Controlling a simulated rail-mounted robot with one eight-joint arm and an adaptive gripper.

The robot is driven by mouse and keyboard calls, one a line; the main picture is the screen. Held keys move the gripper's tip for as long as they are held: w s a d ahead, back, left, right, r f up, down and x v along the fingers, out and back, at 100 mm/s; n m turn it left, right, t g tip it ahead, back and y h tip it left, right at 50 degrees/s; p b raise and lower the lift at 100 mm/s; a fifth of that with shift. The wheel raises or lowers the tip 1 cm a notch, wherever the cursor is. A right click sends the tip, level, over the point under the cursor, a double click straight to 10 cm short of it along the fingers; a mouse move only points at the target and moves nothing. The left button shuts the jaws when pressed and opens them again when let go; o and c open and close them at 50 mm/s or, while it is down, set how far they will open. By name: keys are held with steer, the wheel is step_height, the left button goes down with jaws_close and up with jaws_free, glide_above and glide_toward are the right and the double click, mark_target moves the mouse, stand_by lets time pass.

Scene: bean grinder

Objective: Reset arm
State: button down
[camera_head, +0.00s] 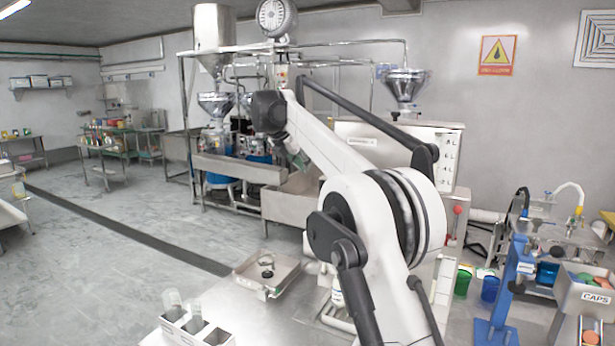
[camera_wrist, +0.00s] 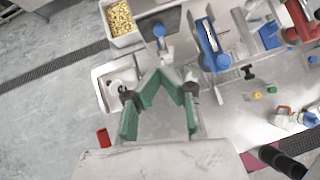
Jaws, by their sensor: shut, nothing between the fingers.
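My gripper (camera_wrist: 166,82) shows in the wrist view with its two green-padded fingers angled inward and meeting at the far end. It is shut and empty. In the head view my white arm is raised and bent over the workbench (camera_head: 240,318); a bit of green shows behind its forearm, and the rest of the gripper is hidden. Nothing is seen touching the fingers.
A shallow metal tray (camera_head: 247,277) lies on the bench. A white holder with clear tubes (camera_head: 190,330) stands front left. A blue stand (camera_head: 510,285) and a CAPS bin (camera_head: 590,297) are at right. A container of yellow pieces (camera_wrist: 121,20) shows in the wrist view. Open floor lies left.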

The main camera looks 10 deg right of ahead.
steer(key=s+d+f+m+y+b, duration=0.1)
steer(key=s+d+m, duration=0.1)
steer(key=s+m, duration=0.5)
steer(key=s+d+f+m+y+b, duration=0.1)
steer(key=s+d+m, duration=0.15)
steer(key=s, duration=0.95)
steer(key=s+d+m+y+b, duration=0.1)
steer(key=s+d+m+b, duration=0.2)
steer(key=s, duration=0.6)
steer(key=s+f+m+t+y+b, duration=0.1)
steer(key=s+f+m, duration=0.6)
steer(key=s+f, duration=0.5)
steer(key=s+f+m+y+b, duration=0.1)
steer(key=s+f+m+y, duration=0.1)
steer(key=s+f+m, duration=0.5)
steer(key=s+f, duration=0.4)
steer(key=s, duration=0.5)
steer(key=shift+s+d+f+t, duration=0.25)
steer(key=shift+d+f+t, duration=0.1)
steer(key=shift+t, duration=0.05)
